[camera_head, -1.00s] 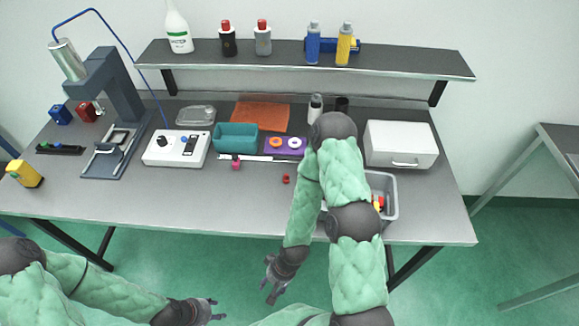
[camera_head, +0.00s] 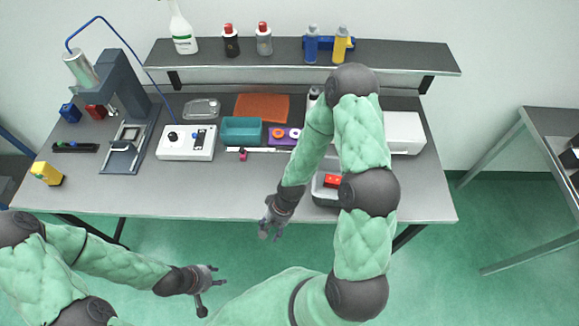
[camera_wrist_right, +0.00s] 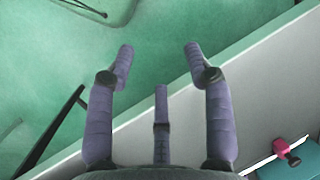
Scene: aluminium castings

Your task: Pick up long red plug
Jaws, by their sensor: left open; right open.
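A small pink-red piece (camera_head: 242,153) stands at the white strip in front of the teal bin. It also shows in the right wrist view (camera_wrist_right: 287,150), at lower right. A red piece (camera_head: 332,181) shows in the grey bin, partly behind my right arm. I cannot tell which of these is the long red plug. My right gripper (camera_head: 270,230) is open and empty by the table's front edge. In the right wrist view, its spread fingers (camera_wrist_right: 160,52) hold nothing. My left gripper (camera_head: 212,288) is open and empty, in front of the table, over the floor.
The grey bin (camera_head: 321,199) is partly hidden by my right arm. The teal bin (camera_head: 242,131), a purple block with rings (camera_head: 282,138) and a white control box (camera_head: 186,143) stand on the table (camera_head: 150,195).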

